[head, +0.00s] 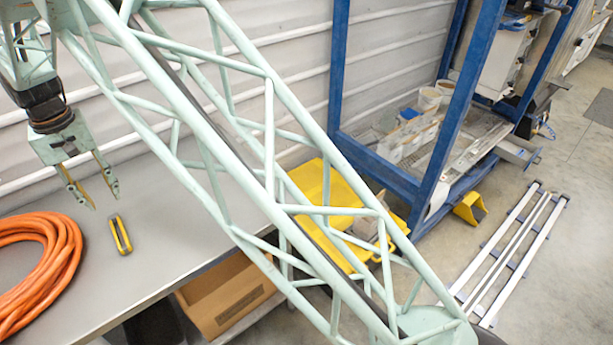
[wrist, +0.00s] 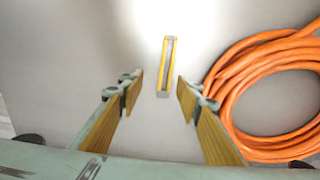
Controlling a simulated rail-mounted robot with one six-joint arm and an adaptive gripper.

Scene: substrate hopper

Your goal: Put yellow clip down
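The yellow clip (head: 120,234) is a small, narrow yellow piece with a dark middle. It lies on the grey worktop (head: 165,225), to the right of the orange hose coil in the head view. In the wrist view the clip (wrist: 167,66) lies ahead of the fingers, roughly in line with the gap between them. My gripper (head: 103,201) is open and empty above the worktop, up and to the left of the clip in the head view. In the wrist view its two wood-coloured fingers (wrist: 157,95) stand well apart, with bare worktop between them.
A coiled orange hose (head: 62,262) lies on the worktop; it also shows at right in the wrist view (wrist: 225,101). A cardboard box (head: 225,295) sits below the worktop's front edge. A blue frame (head: 338,70) and a yellow piece (head: 320,185) stand further right.

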